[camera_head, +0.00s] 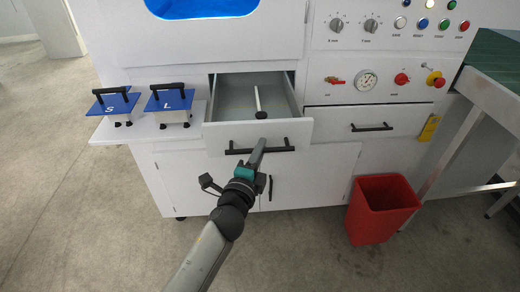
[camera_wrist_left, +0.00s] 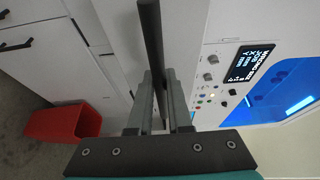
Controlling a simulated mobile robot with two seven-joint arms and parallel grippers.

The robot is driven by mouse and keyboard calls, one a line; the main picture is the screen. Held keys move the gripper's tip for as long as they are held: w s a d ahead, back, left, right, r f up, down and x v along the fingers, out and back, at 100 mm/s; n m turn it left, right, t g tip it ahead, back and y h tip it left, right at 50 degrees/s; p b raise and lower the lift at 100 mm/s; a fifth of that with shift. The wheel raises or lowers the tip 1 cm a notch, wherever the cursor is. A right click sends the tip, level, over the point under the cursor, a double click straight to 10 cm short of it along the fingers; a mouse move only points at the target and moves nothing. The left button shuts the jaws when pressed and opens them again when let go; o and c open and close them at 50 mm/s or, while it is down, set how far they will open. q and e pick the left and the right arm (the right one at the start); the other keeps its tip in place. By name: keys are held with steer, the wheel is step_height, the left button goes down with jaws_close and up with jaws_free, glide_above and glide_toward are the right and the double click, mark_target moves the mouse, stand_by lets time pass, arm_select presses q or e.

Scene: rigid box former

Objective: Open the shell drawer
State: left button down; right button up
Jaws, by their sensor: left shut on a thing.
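The shell drawer (camera_head: 222,132) is pulled part way out of the white machine, and its grey inside shows from above. A pale rod with a dark round end (camera_head: 259,102) is in it. The drawer's black bar handle (camera_head: 282,149) runs along its front. My left gripper (camera_head: 258,151) is shut on this handle near its middle. In the left wrist view the dark handle bar (camera_wrist_left: 151,40) runs between the two fingers of my left gripper (camera_wrist_left: 160,90). My right gripper is not in view.
A second drawer (camera_head: 335,124) to the right is shut. Blue plates marked S (camera_head: 111,106) and L (camera_head: 168,102) stand on a left side shelf. A red bin (camera_head: 381,210) stands on the floor at right. Cupboard doors (camera_head: 190,178) are below. Open floor lies in front.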

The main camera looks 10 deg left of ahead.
arm_select(q)
steer(key=c, duration=0.8)
jaws_free()
steer(key=shift+c, duration=0.2)
steer(key=shift+s, duration=0.25)
steer(key=s+a, duration=0.1)
steer(key=s, duration=1.3)
steer(key=shift+s+a, duration=0.35)
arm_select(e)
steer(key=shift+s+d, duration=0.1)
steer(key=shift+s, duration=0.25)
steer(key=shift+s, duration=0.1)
arm_select(q)
steer(key=shift+f, duration=0.1)
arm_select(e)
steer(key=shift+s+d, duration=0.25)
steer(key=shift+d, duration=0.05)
